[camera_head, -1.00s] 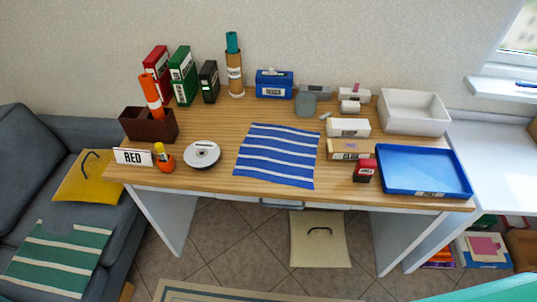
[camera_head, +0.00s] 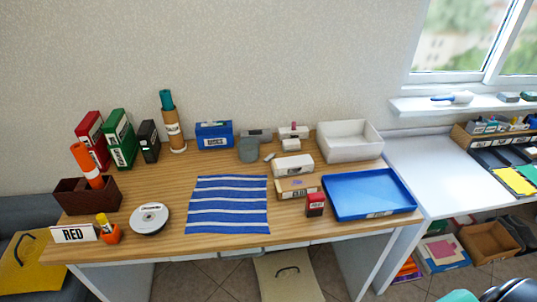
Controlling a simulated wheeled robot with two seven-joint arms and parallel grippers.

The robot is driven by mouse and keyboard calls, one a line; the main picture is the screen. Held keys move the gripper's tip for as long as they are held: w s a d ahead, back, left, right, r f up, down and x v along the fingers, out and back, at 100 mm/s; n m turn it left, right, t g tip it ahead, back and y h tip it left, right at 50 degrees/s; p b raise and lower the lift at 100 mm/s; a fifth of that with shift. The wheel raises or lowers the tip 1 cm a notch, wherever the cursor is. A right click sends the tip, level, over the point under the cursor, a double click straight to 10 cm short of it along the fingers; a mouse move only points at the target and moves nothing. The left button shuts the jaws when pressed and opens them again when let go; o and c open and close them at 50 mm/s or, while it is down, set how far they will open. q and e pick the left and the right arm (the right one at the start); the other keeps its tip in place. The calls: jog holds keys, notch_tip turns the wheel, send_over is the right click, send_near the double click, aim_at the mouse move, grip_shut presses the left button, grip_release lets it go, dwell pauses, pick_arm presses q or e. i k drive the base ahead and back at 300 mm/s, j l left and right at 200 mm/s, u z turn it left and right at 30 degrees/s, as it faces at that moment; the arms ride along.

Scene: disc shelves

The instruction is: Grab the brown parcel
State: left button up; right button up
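A small tan-brown box (camera_head: 297,188) with a label on its front lies on the wooden desk, right of the blue striped cloth. It is the most parcel-like brown thing on the desk, but I cannot tell for sure that it is the parcel. A white box (camera_head: 293,165) is close behind it, and a red-and-black stamp (camera_head: 315,204) stands at its front right. An open brown carton (camera_head: 487,242) sits under the white table at the right.
The wooden desk (camera_head: 165,180) carries a blue tray (camera_head: 370,193), a white bin (camera_head: 349,141), a striped cloth (camera_head: 228,205), a disc spindle (camera_head: 149,218), binders and a dark brown holder (camera_head: 87,195). The white table (camera_head: 425,173) is largely clear on its left.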

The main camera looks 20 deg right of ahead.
aim_at(299, 187)
jog(key=l, duration=0.6)
jog(key=k+l+z, duration=0.15)
jog(key=l, duration=0.5)
